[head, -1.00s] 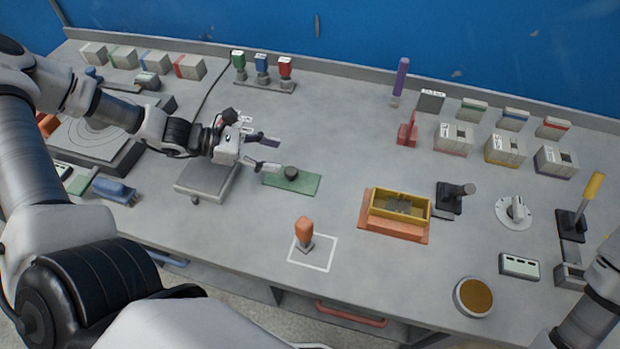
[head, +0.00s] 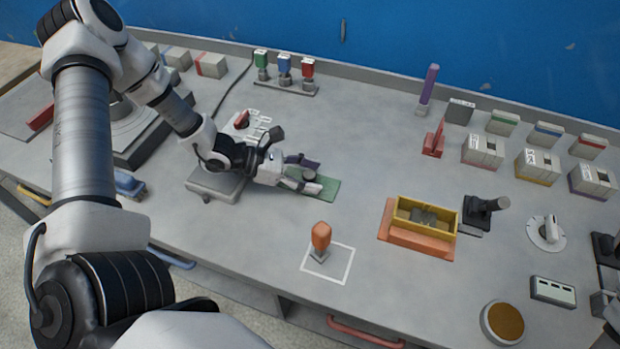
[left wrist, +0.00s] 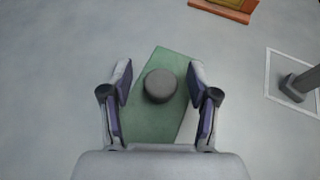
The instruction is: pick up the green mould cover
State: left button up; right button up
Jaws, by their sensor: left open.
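The green mould cover (head: 328,188) is a flat green plate lying on the grey table. In the left wrist view the plate (left wrist: 152,122) shows with a dark round knob (left wrist: 160,86) on top. In the left wrist view my left gripper (left wrist: 162,88) is open, with one finger on each side of the knob and a gap on both sides. I cannot tell how high the fingers are above the plate.
A yellow mould box (head: 424,218) on an orange base stands to the right. A grey block (head: 205,187) is under my left wrist. The table between plate and mould box is clear.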

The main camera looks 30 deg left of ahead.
pick_arm(q)
jog(key=shift+s, duration=0.1)
grip_shut()
jog(key=shift+r, duration=0.1)
